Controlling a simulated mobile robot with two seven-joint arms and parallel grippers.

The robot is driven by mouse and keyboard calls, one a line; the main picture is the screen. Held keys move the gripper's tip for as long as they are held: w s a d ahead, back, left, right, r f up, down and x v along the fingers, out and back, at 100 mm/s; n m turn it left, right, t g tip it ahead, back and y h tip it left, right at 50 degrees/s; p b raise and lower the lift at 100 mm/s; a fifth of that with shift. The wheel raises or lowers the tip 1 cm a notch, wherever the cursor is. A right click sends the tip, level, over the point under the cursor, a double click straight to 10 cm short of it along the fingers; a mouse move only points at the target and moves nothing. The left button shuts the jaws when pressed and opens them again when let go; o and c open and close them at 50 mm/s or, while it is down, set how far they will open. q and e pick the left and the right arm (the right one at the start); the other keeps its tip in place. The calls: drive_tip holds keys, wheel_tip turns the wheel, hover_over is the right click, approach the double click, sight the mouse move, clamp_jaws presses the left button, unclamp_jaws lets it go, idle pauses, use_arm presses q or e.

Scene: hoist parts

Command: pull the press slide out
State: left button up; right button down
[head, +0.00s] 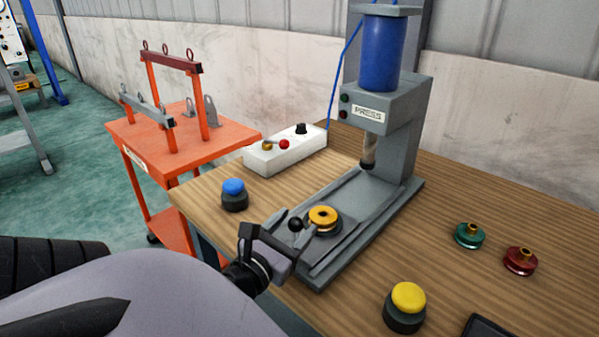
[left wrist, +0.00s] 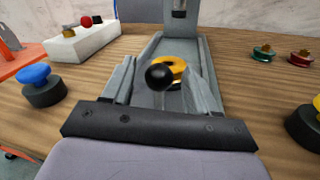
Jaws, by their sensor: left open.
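The grey press (head: 385,110) stands on the wooden bench, with its rails running out towards me. The press slide (head: 345,222) is a dark plate near the front end of the rails. A yellow-orange pulley (head: 323,216) sits on it, under no part of the ram. The slide's black ball knob (head: 295,224) faces me; it also shows in the left wrist view (left wrist: 160,77), partly covering the pulley. My left gripper (head: 292,232) is open, with its fingers on either side of the knob. Whether a finger touches the knob cannot be told. My right gripper is not in view.
A blue button (head: 234,194) and a white control box (head: 285,152) stand left of the press. A yellow button (head: 405,305), a green pulley (head: 469,235) and a red pulley (head: 520,260) are to the right. An orange cart (head: 190,143) stands beside the bench.

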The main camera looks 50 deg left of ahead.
use_arm(q)
drive_tip(key=shift+b+v, duration=0.35)
drive_tip(key=shift+v, duration=1.55)
drive_tip(key=shift+s, duration=0.1)
